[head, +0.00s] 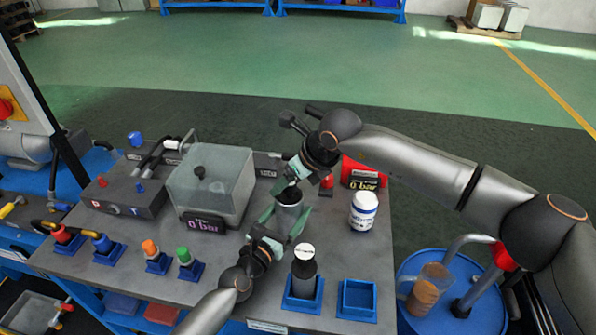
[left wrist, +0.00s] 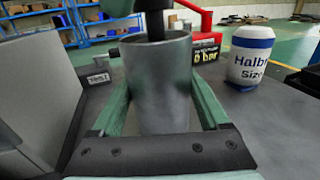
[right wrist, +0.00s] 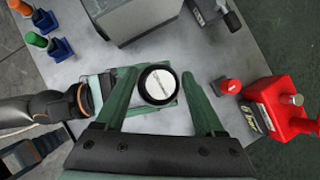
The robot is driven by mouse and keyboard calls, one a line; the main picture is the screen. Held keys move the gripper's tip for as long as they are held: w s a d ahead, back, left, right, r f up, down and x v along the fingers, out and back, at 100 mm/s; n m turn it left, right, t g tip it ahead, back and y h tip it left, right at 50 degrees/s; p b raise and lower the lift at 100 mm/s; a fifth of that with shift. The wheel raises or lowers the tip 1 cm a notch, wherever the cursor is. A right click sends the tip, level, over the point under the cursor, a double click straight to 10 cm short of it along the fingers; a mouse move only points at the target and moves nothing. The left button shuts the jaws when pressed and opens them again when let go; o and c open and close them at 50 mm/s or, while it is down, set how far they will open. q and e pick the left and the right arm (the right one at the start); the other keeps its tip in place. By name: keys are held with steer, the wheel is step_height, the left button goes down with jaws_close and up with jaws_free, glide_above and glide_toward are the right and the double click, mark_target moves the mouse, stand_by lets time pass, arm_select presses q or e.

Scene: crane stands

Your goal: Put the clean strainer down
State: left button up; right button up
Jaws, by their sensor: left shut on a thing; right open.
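A grey metal cup (left wrist: 157,88) stands upright between the green fingers of my left gripper (head: 284,222), which is shut on it. A dark stem (left wrist: 155,25) goes down into the cup's mouth; its lower end is hidden inside. In the right wrist view a black-rimmed part with a pale round top (right wrist: 158,86) lies between the fingers of my right gripper (right wrist: 157,78), which is open directly above the cup. A similar dark part with a white marked top (head: 304,262) stands in a blue holder (head: 302,301). I cannot tell which part is the clean strainer.
An empty blue holder (head: 358,301) sits at the bench's front right. A translucent box (head: 212,188) and several knobs (head: 150,250) are to the left.

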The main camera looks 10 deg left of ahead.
steer(key=v, duration=1.1)
steer(key=shift+d+r, duration=0.15)
steer(key=shift+r, duration=0.15)
steer(key=shift+s, duration=0.1)
arm_select(q)
steer(key=o, duration=1.5)
